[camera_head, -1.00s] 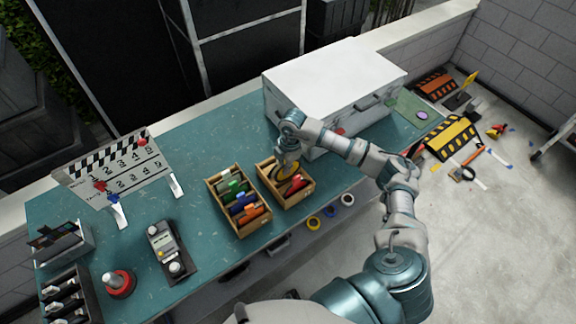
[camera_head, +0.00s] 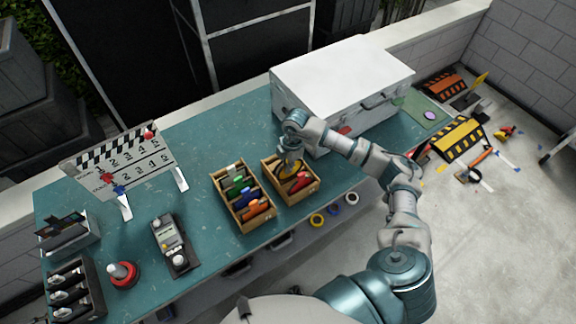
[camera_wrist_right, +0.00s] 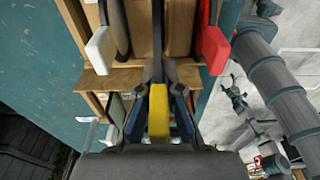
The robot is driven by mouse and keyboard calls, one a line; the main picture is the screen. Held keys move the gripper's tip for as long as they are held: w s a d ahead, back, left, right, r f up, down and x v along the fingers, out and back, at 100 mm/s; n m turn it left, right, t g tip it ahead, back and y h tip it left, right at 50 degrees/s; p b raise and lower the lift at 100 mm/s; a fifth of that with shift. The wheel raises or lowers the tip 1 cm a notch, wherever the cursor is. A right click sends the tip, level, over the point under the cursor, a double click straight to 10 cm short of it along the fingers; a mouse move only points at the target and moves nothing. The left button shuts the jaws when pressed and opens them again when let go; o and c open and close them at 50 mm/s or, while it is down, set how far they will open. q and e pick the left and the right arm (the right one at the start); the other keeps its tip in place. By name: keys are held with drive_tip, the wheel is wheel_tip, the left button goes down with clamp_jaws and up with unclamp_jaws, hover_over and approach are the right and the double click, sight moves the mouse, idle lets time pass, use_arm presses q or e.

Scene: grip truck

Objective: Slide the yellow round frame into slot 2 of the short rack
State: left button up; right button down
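The short wooden rack (camera_head: 313,187) stands on the teal table beside the longer rack. My right gripper (camera_head: 290,164) is over its far-left part, pointing down. The gripper is shut on the yellow round frame (camera_head: 286,174); its yellow tab (camera_wrist_right: 158,112) sits between the fingers in the right wrist view. The frame appears at least partly down inside the short rack; its lower edge and exact slot are hidden. A red-tabbed frame (camera_wrist_right: 211,45) and a white-tabbed frame (camera_wrist_right: 101,49) flank it in the right wrist view. My left gripper is not in view.
The longer rack (camera_head: 219,191) holds several coloured frames close on the left. A white case (camera_head: 340,75) stands just behind my right arm. A numbered board (camera_head: 120,165), a control box (camera_head: 172,243) and a red button (camera_head: 122,274) stand further left.

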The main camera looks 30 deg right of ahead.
drive_tip(key=shift+d+f, duration=0.15)
drive_tip(key=shift+f, duration=0.1)
drive_tip(key=shift+d+f+b, duration=0.3)
drive_tip(key=shift+f+b, duration=0.15)
drive_tip(key=shift+f, duration=0.15)
drive_tip(key=shift+a+f+b, duration=0.3)
drive_tip(key=shift+f+b, duration=0.05)
drive_tip(key=shift+f, duration=0.2)
